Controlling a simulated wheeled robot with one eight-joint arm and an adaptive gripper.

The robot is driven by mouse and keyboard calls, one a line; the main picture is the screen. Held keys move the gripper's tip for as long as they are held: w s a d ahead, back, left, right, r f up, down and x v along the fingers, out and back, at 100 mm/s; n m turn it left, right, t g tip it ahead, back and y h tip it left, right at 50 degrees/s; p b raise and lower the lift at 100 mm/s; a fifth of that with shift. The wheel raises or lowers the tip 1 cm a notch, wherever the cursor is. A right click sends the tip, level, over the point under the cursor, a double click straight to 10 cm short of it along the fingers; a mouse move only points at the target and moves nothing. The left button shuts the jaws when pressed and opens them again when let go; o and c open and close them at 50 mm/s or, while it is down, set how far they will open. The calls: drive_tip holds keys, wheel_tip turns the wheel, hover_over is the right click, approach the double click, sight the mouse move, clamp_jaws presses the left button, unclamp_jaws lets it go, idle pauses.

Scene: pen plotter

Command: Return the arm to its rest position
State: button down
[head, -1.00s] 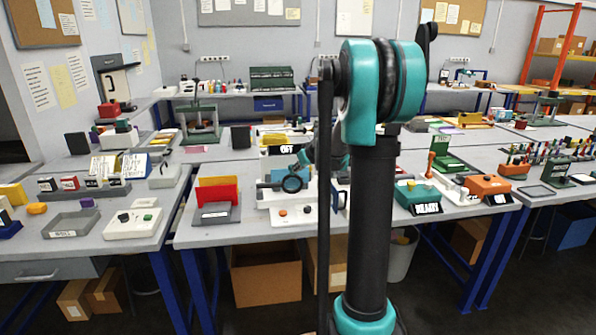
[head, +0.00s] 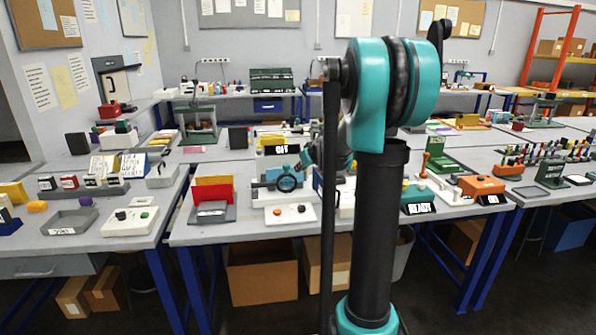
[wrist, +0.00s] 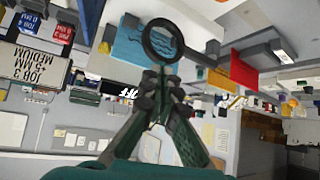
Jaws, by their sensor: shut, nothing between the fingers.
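My gripper (wrist: 161,78) is upside down in the wrist view, its two dark fingers closed together with nothing between them. A dark ring (wrist: 167,41) shows just past the fingertips; I cannot tell whether it touches them. A blue machine part (wrist: 130,46) lies behind the ring. In the head view my teal and black arm stands tall in the middle and hides part of the bench. The blue machine (head: 268,190) on its white base stands left of the arm, and the ring (head: 290,181) shows before it. The gripper is not clear there.
A red and grey holder (head: 212,195) and a white button box (head: 291,213) stand near the front bench edge. A READY sign (head: 419,208) and an orange box (head: 486,186) are right of my arm. A grey tray (head: 73,221) lies on the left bench.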

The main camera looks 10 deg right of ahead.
drive_tip(key=d+v, duration=0.1)
drive_tip(key=v, duration=0.6)
drive_tip(key=s+a+f+m+g+h, duration=0.1)
drive_tip(key=s+a+f, duration=0.1)
drive_tip(key=s+f, duration=0.4)
drive_tip(key=s+a+f+m+g+h, duration=0.1)
drive_tip(key=s+f, duration=0.6)
drive_tip(key=s, duration=0.9)
drive_tip(key=s+a+f+m+g+h, duration=0.1)
drive_tip(key=s+a+f+g, duration=0.2)
drive_tip(key=s+f, duration=0.4)
drive_tip(key=s, duration=0.5)
drive_tip(key=shift+a+f, duration=0.2)
drive_tip(key=shift+a, duration=0.1)
